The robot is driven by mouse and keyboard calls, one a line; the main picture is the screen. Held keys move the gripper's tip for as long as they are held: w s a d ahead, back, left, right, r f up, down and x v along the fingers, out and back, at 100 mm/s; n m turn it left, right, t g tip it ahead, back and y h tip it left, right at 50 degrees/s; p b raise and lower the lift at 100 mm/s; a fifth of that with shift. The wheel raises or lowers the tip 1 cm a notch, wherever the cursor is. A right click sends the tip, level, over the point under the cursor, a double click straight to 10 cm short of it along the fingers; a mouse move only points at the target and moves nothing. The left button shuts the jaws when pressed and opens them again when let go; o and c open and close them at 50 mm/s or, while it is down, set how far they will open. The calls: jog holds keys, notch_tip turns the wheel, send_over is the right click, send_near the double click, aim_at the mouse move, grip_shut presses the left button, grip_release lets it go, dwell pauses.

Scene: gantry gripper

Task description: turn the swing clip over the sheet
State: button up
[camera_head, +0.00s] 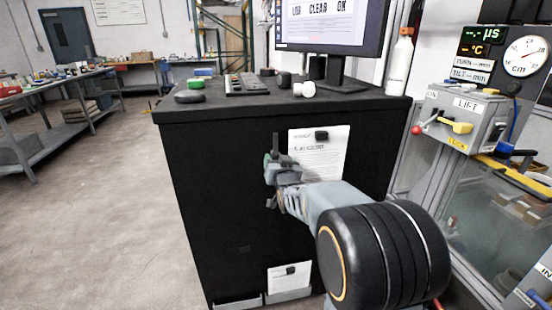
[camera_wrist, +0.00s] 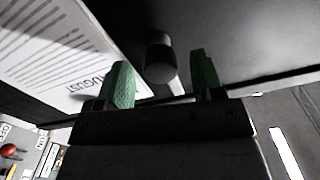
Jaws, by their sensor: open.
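The upper paper sheet (camera_head: 325,160) hangs on the dark front of the cabinet, with a small black block (camera_head: 321,135) at its top. The sheet fills the upper left of the wrist view (camera_wrist: 60,50). A dark upright bar (camera_head: 275,143), which may be the swing clip, shows left of the sheet. My gripper (camera_head: 268,182) is open at the cabinet front, left of the sheet.
The cabinet (camera_head: 220,190) carries a monitor (camera_head: 330,25), a keypad (camera_head: 245,84) and a white bottle (camera_head: 399,62). A lower sheet (camera_head: 283,277) hangs near its foot. A lift control box (camera_head: 464,115) stands to the right. The floor at left is clear.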

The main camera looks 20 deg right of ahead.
jog(key=shift+x, duration=1.5)
grip_shut()
